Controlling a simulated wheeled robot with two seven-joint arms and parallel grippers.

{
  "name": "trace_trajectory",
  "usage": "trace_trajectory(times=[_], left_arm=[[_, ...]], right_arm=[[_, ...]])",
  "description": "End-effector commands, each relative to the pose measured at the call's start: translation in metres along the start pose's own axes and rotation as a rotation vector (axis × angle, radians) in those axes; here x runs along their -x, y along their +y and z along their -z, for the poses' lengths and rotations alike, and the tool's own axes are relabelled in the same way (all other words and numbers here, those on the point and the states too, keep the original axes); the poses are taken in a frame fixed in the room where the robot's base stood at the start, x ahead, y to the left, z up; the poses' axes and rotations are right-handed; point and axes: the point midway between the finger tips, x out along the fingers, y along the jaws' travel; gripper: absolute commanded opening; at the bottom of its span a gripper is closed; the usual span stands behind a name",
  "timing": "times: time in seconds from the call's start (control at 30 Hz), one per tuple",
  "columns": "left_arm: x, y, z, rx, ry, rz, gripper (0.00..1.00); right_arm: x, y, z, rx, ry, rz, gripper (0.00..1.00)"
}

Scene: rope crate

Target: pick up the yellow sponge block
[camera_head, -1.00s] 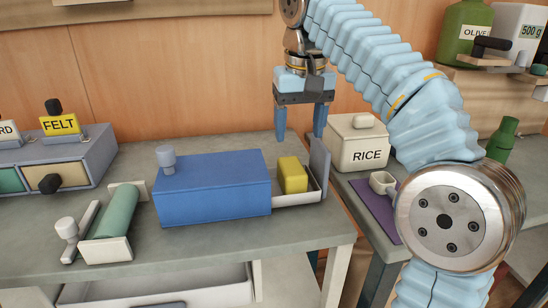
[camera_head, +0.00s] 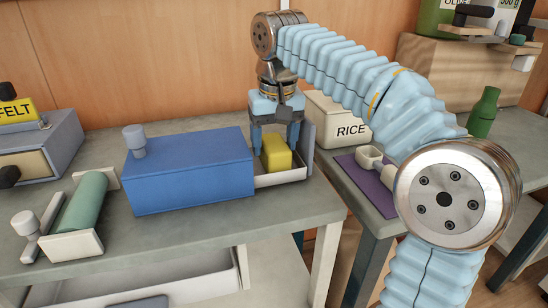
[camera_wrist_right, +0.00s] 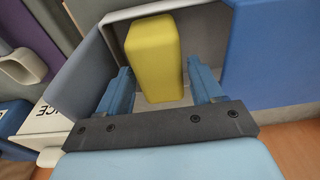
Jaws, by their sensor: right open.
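The yellow sponge block (camera_head: 276,153) stands in a small light tray (camera_head: 281,179) at the right end of the blue box. In the right wrist view the sponge block (camera_wrist_right: 154,57) lies between and just beyond the fingertips. My right gripper (camera_head: 275,147) is open, pointing down, with its blue fingers on either side of the sponge. In the right wrist view the right gripper (camera_wrist_right: 163,85) shows a gap on both sides of the sponge, apart from it. My left gripper is not in view.
The blue box (camera_head: 190,172) is close to the left finger. The tray's grey upright flap (camera_head: 307,140) stands close on the right. A RICE box (camera_head: 338,118) is behind, and a cup (camera_head: 368,157) sits on a purple mat to the right.

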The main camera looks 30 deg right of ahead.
Motion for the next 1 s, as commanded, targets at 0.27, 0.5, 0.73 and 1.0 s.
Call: trace_trajectory(times=[0.27,0.5,0.73,1.0], left_arm=[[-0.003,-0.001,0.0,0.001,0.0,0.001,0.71],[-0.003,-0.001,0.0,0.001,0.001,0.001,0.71],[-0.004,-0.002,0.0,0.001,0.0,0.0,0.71],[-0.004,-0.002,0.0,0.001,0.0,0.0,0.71]], right_arm=[[-0.015,0.0,0.0,0.0,0.0,0.0,0.66],[-0.015,0.001,0.0,-0.001,0.0,0.0,0.66],[-0.018,0.0,-0.001,0.0,0.0,0.0,0.66],[-0.019,0.0,-0.001,0.0,0.001,0.0,0.66]])
